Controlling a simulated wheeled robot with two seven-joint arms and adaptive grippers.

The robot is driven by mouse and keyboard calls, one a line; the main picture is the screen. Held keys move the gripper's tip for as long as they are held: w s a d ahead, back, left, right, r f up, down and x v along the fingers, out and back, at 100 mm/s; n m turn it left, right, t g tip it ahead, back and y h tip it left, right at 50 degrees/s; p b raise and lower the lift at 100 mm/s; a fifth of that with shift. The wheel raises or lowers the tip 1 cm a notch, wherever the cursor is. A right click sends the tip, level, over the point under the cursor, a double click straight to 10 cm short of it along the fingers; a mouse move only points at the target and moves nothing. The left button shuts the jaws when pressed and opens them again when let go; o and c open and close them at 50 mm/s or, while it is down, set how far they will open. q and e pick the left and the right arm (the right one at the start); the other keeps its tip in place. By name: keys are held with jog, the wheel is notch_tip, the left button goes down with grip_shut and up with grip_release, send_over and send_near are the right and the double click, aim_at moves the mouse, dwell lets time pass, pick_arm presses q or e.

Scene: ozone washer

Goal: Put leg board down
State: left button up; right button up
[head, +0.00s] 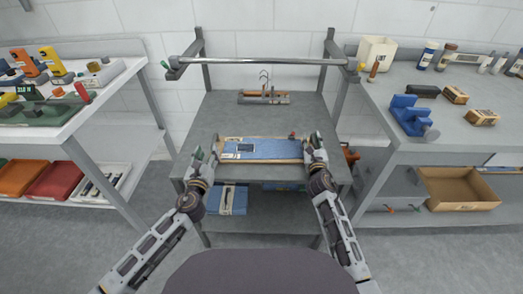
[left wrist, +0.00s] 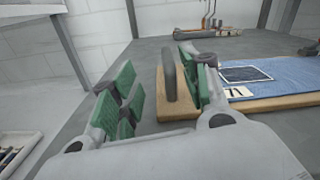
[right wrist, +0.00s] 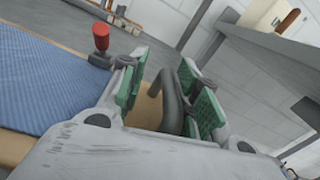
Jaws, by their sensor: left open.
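The leg board (head: 275,150) is a wooden board with a blue fabric top and a dark handle at each end. It lies flat on the top of the grey bench. My left gripper (head: 202,158) is at its left end, open, with the left handle (left wrist: 170,75) between its green pads, closer to one pad. My right gripper (head: 314,147) is at the right end, with the right handle (right wrist: 172,98) between its pads. A gap shows between that handle and one pad, so it looks open.
A tool rack (head: 264,97) stands at the back of the bench. A red-topped knob (right wrist: 101,38) is beside the board near my right gripper. A metal bar (head: 265,61) spans above the bench. Side tables carry a blue vise (head: 408,115) and several tools.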

pick_arm(q)
jog(key=shift+s, duration=0.65)
pick_arm(e)
jog(key=o, duration=0.8)
jog(key=shift+s, duration=0.2)
jog(key=shift+s+a, duration=0.15)
jog(key=shift+s, duration=2.75)
jog(key=shift+s+a, duration=0.15)
jog(key=shift+s, duration=2.7)
pick_arm(q)
jog(key=shift+s, duration=0.15)
pick_arm(e)
jog(key=shift+s+f, duration=0.1)
